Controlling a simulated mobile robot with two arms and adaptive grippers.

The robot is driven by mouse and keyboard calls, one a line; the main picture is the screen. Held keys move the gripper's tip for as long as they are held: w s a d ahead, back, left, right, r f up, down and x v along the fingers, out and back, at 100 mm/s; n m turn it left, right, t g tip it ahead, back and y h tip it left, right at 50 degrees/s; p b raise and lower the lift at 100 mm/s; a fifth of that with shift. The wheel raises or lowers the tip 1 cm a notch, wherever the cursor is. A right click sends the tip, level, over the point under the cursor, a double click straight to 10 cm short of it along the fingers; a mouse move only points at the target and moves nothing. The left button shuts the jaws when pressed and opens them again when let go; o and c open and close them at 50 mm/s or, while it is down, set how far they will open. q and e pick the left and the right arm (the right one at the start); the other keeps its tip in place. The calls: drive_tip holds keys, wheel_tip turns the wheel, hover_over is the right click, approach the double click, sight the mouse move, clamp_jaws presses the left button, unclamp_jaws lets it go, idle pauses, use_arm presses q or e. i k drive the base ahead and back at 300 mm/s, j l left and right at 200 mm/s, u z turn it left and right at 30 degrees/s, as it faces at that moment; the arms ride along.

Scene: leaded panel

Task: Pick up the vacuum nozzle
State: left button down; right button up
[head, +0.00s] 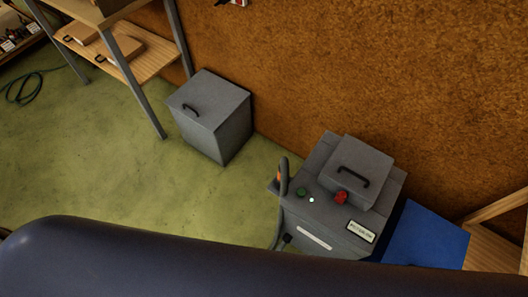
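A grey vacuum unit (322,222) stands against the brown wall, right of centre. It has a green button, a small white light, a red knob and a lidded box with a black handle on top. Neither of my grippers shows in the head view.
A grey lidded bin (222,137) stands left of the unit by the wall. A wooden shelf rack (150,62) with metal legs is at upper left. A blue panel (425,238) and wooden frame (497,205) are at right. The green floor (90,150) at left is mostly clear.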

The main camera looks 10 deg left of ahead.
sight(276, 183)
drive_tip(key=u, duration=3.1)
drive_tip(key=k+l+z, duration=0.1)
drive_tip(key=z, duration=2.8)
drive_tip(key=k+l+u, duration=0.2)
drive_tip(key=u, duration=0.2)
drive_tip(key=k+l+u, duration=0.1)
drive_tip(key=k+u, duration=0.65)
drive_tip(key=i+l, duration=0.1)
